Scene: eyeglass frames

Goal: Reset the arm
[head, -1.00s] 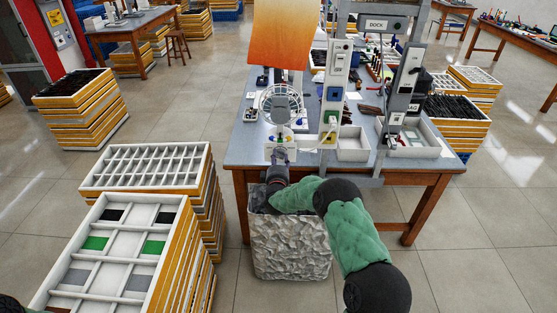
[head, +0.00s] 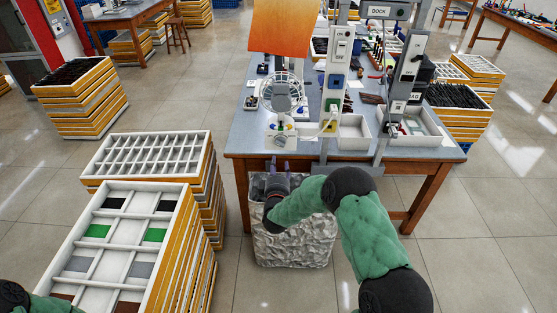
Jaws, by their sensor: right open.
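My right arm (head: 361,225), green with black joints, comes in from the bottom right and bends left over the grey crumpled-looking bin (head: 293,245). My right gripper (head: 280,164) is above the back of the bin, near the table's front edge. Its two fingers point away from me and stand apart, with nothing seen between them. Part of my left arm (head: 48,304) shows at the bottom left corner; its gripper is out of the picture.
The workbench (head: 240,143) holds a fan (head: 281,92), upright posts and white trays (head: 353,133). Stacked compartment trays (head: 100,251) stand at the left, with another stack (head: 80,95) farther back. Floor is open at the lower right.

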